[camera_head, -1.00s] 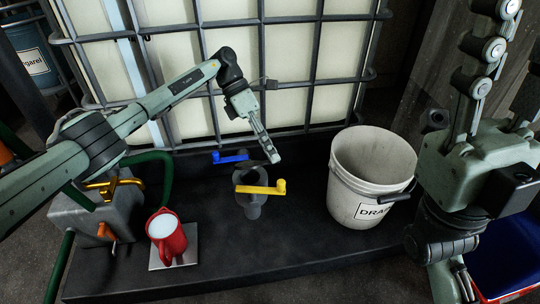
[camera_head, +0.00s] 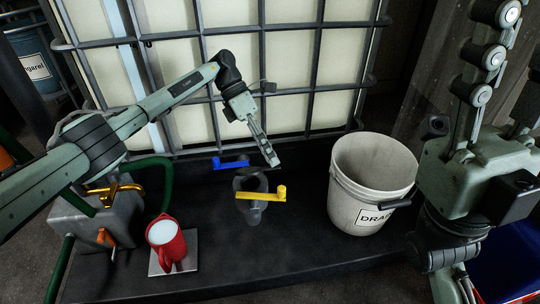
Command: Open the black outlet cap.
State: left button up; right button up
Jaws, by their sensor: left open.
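A dark outlet fitting (camera_head: 252,213) stands at the foot of the caged tank, with a yellow lever (camera_head: 260,194) across its front and a blue lever (camera_head: 230,163) behind it. The black outlet cap is hard to tell apart from this dark fitting. My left gripper (camera_head: 272,160) points down just above and behind the yellow lever, its fingers open and apart from the lever. My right arm hangs at the right edge, and my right gripper (camera_head: 465,290) is cut off by the bottom edge, so its fingers are unclear.
A white bucket labelled DRAIN (camera_head: 345,205) stands right of the outlet. The dark platform (camera_head: 270,265) is clear in front.

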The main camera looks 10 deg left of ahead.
pick_arm(q)
jog(key=v, duration=1.1)
